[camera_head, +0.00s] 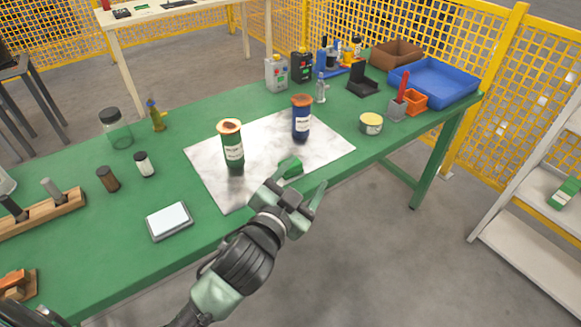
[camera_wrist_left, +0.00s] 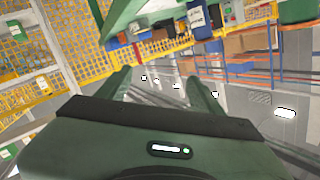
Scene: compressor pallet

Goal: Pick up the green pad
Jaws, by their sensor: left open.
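A small green piece, which looks like the green pad (camera_head: 291,167), lies at the near edge of the pale marbled mat (camera_head: 212,187) on the green table. It is partly hidden behind my left gripper (camera_head: 304,180), so I cannot tell whether they touch. My left gripper is open, with its fingers apart and nothing seen between them. In the left wrist view the fingers (camera_wrist_left: 160,82) spread over a view of the hall. A green surface shows at that view's top edge; I cannot tell if it is the pad or the table. My right gripper is not seen.
A green can (camera_head: 234,150) and a blue can (camera_head: 301,118) stand upright on the mat. A white-topped square device (camera_head: 169,220) lies to the left. A yellow tin (camera_head: 371,123), an orange bin (camera_head: 414,101) and a blue tray (camera_head: 440,85) are at right.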

